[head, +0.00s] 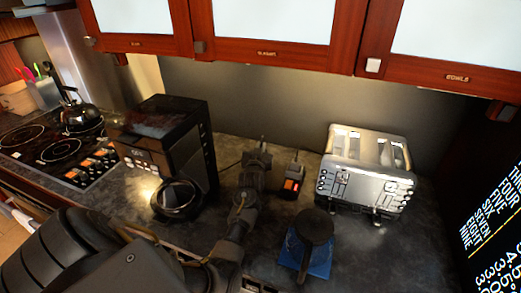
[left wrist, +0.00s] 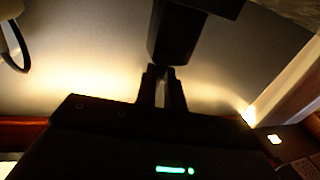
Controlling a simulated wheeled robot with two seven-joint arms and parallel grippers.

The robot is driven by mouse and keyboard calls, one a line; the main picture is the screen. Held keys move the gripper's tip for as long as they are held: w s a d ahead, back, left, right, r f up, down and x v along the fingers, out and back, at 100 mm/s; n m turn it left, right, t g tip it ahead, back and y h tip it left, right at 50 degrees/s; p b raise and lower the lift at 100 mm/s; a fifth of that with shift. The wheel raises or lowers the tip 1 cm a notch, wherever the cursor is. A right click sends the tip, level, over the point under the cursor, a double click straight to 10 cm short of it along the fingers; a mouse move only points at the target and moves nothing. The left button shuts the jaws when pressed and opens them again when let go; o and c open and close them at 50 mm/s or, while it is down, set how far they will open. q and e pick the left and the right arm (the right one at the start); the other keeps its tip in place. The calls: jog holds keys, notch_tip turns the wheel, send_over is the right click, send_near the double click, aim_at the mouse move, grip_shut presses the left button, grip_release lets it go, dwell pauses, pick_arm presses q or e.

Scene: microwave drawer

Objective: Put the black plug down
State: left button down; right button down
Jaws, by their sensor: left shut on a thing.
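My left gripper (head: 256,166) reaches over the dark counter, between the coffee maker and the toaster. In the left wrist view its fingers (left wrist: 162,86) are closed on the black plug (left wrist: 175,35), a dark block at their tips. In the head view the plug (head: 259,154) is a small dark shape at the gripper's end, hard to tell from the fingers. Its gap to the counter cannot be judged. My right gripper is not in view.
A small black block with a red light (head: 292,184) stands just right of the gripper. The black coffee maker (head: 165,145) is left, the silver toaster (head: 367,175) right. A dark round-topped item (head: 316,226) sits on a blue base (head: 319,265) in front. Cabinets (head: 270,45) hang above.

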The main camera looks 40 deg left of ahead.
pick_arm(q)
jog(key=shift+f+p, duration=0.25)
jog(key=shift+p, duration=0.15)
jog(key=shift+f, duration=0.4)
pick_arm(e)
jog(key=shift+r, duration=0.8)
pick_arm(q)
jog(key=shift+f, duration=0.3)
jog(key=c, duration=1.5)
grip_release()
jog(key=shift+r, duration=0.1)
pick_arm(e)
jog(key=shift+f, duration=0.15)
